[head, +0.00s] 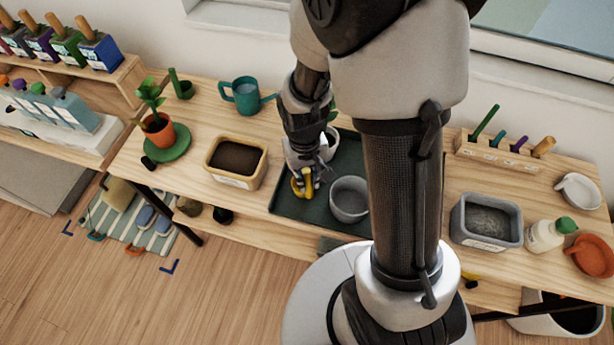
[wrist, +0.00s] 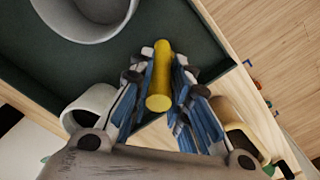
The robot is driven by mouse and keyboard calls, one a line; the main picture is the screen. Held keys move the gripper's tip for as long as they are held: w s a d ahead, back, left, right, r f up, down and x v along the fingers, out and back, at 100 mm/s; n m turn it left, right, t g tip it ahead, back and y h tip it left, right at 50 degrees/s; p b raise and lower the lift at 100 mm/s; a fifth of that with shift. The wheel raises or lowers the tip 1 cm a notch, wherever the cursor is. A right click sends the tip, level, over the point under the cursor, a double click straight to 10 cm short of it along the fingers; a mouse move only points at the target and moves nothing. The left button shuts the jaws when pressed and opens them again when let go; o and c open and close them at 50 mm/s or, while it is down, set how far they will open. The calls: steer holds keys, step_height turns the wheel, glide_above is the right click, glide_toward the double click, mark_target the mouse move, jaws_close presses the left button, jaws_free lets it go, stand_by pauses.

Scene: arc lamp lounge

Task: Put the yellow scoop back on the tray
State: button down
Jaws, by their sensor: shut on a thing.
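The yellow scoop (head: 298,184) is between the fingers of my gripper (head: 303,172), over the left part of the dark green tray (head: 289,204). In the wrist view its yellow handle (wrist: 160,75) stands between the two blue-padded fingers of my gripper (wrist: 160,85), which are shut on it. The tray floor (wrist: 190,50) lies behind the handle in that view. Whether the scoop touches the tray I cannot tell. My arm hides part of the tray in the head view.
A grey pot (head: 349,198) stands on the tray, right of the scoop. A white cup (head: 329,143) is behind my gripper. A soil-filled yellow tub (head: 236,160) is left of the tray. A grey tub (head: 486,221) stands to the right, beyond my arm.

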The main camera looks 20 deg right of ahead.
steer(key=shift+r, duration=0.1)
steer(key=c, duration=1.5)
jaws_free()
